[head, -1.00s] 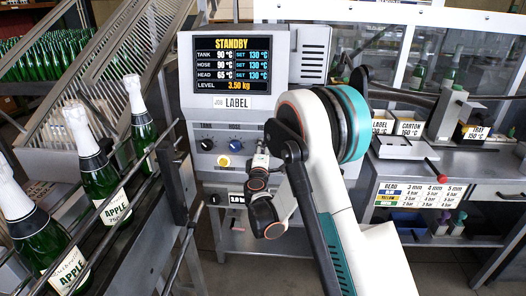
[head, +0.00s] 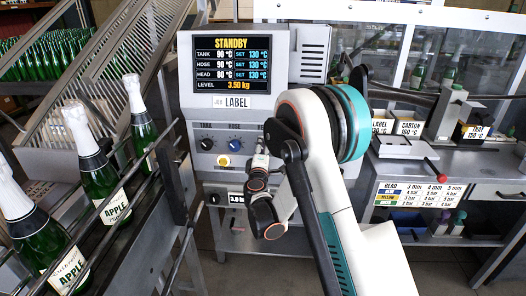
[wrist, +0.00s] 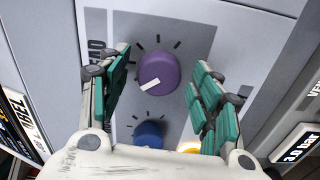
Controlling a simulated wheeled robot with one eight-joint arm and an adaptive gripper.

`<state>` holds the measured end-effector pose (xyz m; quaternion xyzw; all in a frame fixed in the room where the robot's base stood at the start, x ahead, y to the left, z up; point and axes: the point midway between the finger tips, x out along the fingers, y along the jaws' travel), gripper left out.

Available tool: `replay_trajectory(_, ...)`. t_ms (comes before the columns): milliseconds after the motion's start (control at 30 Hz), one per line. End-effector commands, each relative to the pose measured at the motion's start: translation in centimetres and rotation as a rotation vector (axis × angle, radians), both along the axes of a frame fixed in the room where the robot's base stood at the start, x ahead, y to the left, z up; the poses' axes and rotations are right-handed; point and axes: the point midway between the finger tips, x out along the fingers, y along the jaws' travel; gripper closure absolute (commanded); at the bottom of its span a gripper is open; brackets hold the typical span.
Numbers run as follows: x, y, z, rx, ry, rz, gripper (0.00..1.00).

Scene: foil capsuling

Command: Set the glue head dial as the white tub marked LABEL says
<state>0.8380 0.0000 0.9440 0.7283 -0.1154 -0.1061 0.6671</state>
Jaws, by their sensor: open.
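The glue head dial (wrist: 158,71) is a purple knob on the grey panel, with a white pointer toward the lower left in the wrist view. The lettering beside it is partly covered. My gripper (wrist: 161,60) is open, with one finger on each side of the knob and gaps between. In the head view my arm hides this dial. The screen (head: 232,64) shows STANDBY, HEAD 80 °C, SET 130 °C, and JOB LABEL below.
A blue dial (wrist: 149,133) sits just below the purple one in the wrist view. A yellow button (head: 223,160) is under the dials. Foil-topped bottles (head: 97,165) line the conveyor at left.

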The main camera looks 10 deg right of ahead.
Motion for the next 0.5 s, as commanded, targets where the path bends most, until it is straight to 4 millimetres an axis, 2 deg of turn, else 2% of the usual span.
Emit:
replay_trajectory(167, -2.2, 0.8, 0.0, 0.0, 0.0, 0.002, 0.41)
replay_trajectory(500, -8.6, 2.9, 0.0, 0.0, 0.0, 0.002, 0.41)
